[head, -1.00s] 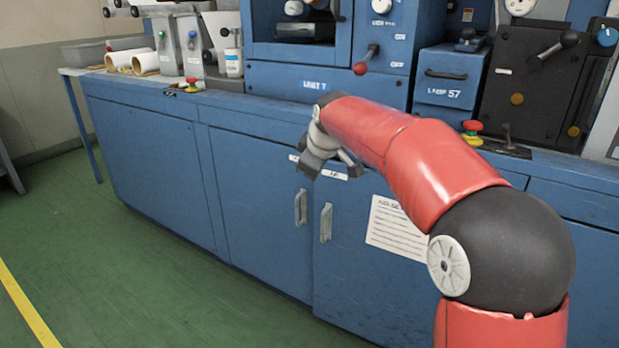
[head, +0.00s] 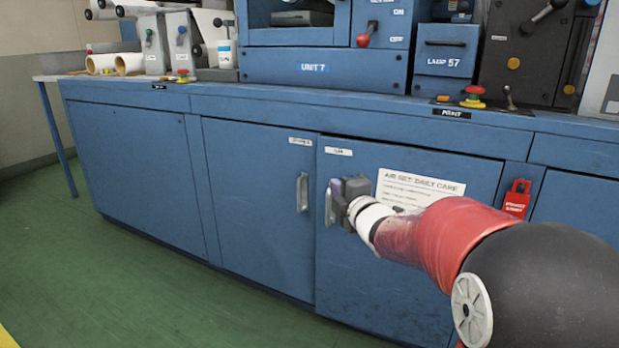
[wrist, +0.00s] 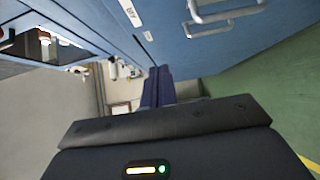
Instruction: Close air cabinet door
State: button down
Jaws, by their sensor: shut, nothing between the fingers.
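The air cabinet door (head: 400,260) is the blue right-hand door under the counter, with a small white label and an "AIR SET DAILY CARE" sheet (head: 420,188). A thin dark line runs along its top edge; I cannot tell how far it stands off its frame. Its metal handle (head: 329,207) is partly hidden by my gripper (head: 338,188). My gripper is shut and empty, in front of the door's left side by the handle; contact cannot be told. In the wrist view my gripper's fingers (wrist: 157,88) point along the cabinet fronts, and metal handles (wrist: 228,14) show above.
The left door (head: 255,210) with its own handle (head: 302,192) is beside it. A red tag (head: 516,198) hangs right of the air door. The counter carries red buttons (head: 473,97) and machine units. Green floor (head: 160,290) in front is clear.

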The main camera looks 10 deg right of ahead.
aim_at(333, 161)
jog(key=x, duration=0.4)
jog(key=d+x, duration=0.1)
jog(key=x, duration=0.3)
jog(key=d+p+x, duration=0.1)
jog(key=x, duration=0.3)
jog(key=shift+w+d, duration=0.1)
jog(key=shift+w, duration=0.1)
jog(key=shift+w+d, duration=0.25)
jog(key=shift+w, duration=0.25)
jog(key=w, duration=0.1)
jog(key=w+d+p, duration=0.1)
jog(key=shift+w+d+r, duration=0.1)
jog(key=shift+w+d, duration=0.15)
jog(key=shift+w, duration=0.05)
jog(key=shift+w+d+r, duration=0.15)
jog(key=shift+w+d, duration=0.1)
